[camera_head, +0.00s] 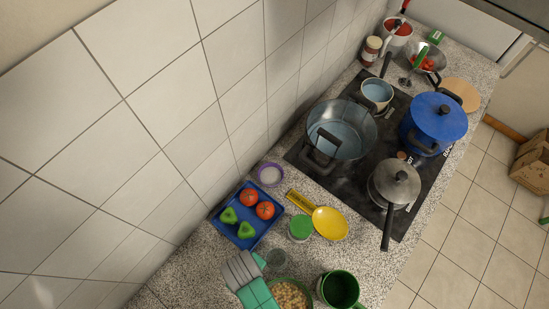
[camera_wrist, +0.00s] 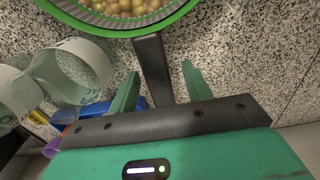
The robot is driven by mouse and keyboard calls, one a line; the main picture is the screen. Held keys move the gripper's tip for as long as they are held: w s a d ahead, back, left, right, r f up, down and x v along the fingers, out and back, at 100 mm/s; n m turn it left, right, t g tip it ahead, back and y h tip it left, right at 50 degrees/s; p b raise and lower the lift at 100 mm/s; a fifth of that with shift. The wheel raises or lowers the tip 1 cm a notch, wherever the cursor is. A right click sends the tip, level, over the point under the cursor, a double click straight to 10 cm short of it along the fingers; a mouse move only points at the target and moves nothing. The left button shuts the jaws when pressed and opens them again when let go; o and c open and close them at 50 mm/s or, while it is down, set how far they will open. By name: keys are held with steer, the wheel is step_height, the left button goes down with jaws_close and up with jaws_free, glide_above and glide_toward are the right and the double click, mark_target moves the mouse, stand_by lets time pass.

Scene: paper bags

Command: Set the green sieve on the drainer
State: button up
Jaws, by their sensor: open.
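A green-rimmed round vessel full of chickpeas, which looks like the green sieve, shows at the top of the wrist view (camera_wrist: 190,12) and at the bottom of the head view (camera_head: 306,287). Its dark handle (camera_wrist: 152,62) points toward my gripper (camera_wrist: 160,72). My gripper is open, with one finger on each side of the handle. I cannot tell whether the fingers touch it. In the head view my green gripper body (camera_head: 257,294) is beside the sieve's left side. I cannot make out a drainer for certain.
Clear glasses (camera_wrist: 75,70) stand left of the gripper. A blue tray (camera_head: 228,232) holds tomatoes and green peppers. A green mug (camera_head: 340,289), a green-lidded jar (camera_head: 300,227) and a yellow spoon (camera_head: 330,223) are nearby. Several pots, including a blue one (camera_head: 440,117), crowd the hob.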

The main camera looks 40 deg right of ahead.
jaws_close()
steer(key=shift+r, duration=0.1)
stand_by(0.4)
steer(key=shift+r, duration=0.55)
step_height(320, 180, up, 2)
steer(key=shift+w+r, duration=0.1)
steer(key=shift+r, duration=0.15)
steer(key=s+a, duration=0.1)
steer(key=s, duration=0.4)
steer(key=s+r, duration=0.1)
steer(key=s, duration=0.4)
steer(key=s+a+b, duration=0.1)
steer(key=s, duration=0.5)
steer(key=shift+a+r, duration=0.15)
steer(key=shift+a, duration=0.2)
steer(key=shift+w, duration=0.15)
